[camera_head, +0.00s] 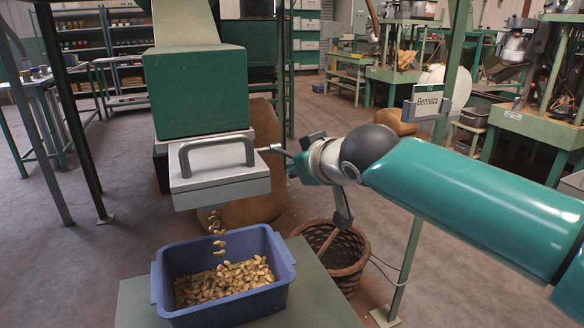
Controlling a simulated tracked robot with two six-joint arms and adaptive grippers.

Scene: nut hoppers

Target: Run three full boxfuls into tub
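A green hopper (195,92) stands above a grey metal box (218,178) with a U-shaped handle (217,148) on top. Nuts (217,232) fall in a loose stream from under the box into a blue tub (278,268). The tub holds a layer of nuts on its floor, and its walls rise above them. A thin metal rod (270,149) sticks out of the box's right side. My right gripper (297,160) is at the rod's outer end and looks closed around it, with the fingertips partly hidden. My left gripper is out of view.
The tub stands on a green-topped table (325,295). A wicker basket (350,255) stands on the floor to its right. A green post with a "Bemvira" sign (428,102) rises behind my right arm. Benches and machines fill the background.

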